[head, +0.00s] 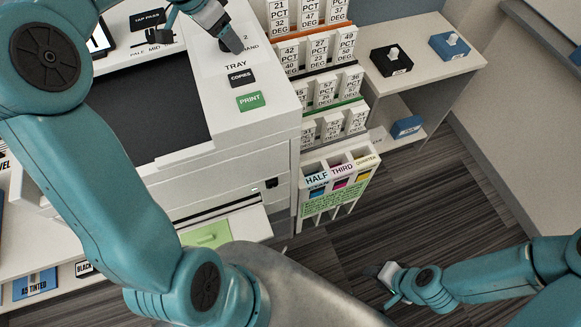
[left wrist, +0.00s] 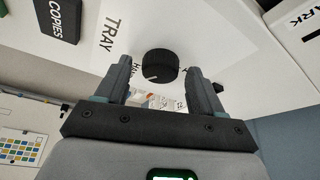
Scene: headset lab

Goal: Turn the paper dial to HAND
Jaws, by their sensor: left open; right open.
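The paper dial is a round black knob (left wrist: 160,66) on the white printer panel, seen in the left wrist view. A pale mark on it lies toward the picture's lower left, on the side of a partly hidden label beginning "HA". My left gripper (left wrist: 165,85) is open, with the dial in the gap between its fingers; I cannot tell whether they touch it. In the head view my left gripper (head: 232,42) is above the TRAY label and hides the dial. The labels "2" and "HAND" show beside it. My right gripper (head: 390,284) is open and low over the floor, away from the printer.
A black COPIES button (head: 241,77) and a green PRINT button (head: 250,101) sit just below the TRAY label. A rack of numbered cards (head: 318,92) stands right of the printer. Black (head: 391,60) and blue (head: 449,46) boxes stand on a shelf. The floor (head: 345,245) by my right arm is clear.

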